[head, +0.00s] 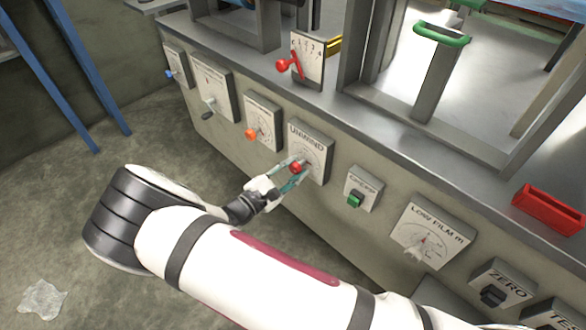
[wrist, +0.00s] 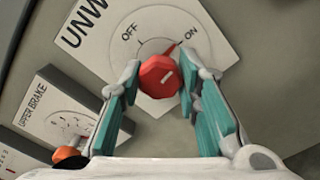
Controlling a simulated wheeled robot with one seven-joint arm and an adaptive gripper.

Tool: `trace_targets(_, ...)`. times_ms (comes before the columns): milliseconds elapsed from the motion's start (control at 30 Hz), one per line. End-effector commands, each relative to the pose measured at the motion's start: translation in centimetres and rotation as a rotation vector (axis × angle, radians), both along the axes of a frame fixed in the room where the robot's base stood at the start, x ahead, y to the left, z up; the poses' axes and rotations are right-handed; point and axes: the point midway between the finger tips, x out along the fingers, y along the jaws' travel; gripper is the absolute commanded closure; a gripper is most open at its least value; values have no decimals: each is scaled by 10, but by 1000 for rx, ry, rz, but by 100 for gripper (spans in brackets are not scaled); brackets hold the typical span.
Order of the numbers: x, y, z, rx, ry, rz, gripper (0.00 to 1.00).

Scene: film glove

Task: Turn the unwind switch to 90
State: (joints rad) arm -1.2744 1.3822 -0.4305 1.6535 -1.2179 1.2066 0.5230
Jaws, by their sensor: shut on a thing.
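The unwind switch is a red knob (head: 296,167) on a pale plate marked UNWIND (head: 316,142) on the machine's front panel. In the wrist view the red knob (wrist: 160,76) sits between the OFF and ON marks, and its red pointer is turned toward ON at the upper right. My gripper (head: 290,177) reaches the knob from the lower left. In the wrist view its teal-padded fingers (wrist: 158,88) are on both sides of the knob, closed on it. The fingertips hide part of the dial's lower edge.
The upper brake dial with an orange knob (head: 251,134) is left of the switch. A green-knobbed box (head: 356,199) and the low film dial (head: 430,236) are right of it. A red tray (head: 550,209) lies on the ledge. Open floor lies at the left.

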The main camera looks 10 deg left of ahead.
Motion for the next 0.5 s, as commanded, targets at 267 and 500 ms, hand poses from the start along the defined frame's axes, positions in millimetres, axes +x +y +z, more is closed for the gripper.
trace_targets(267, -1, 0, -1, 87, -64, 0, 98)
trace_targets(500, -1, 0, -1, 111, -83, 0, 97)
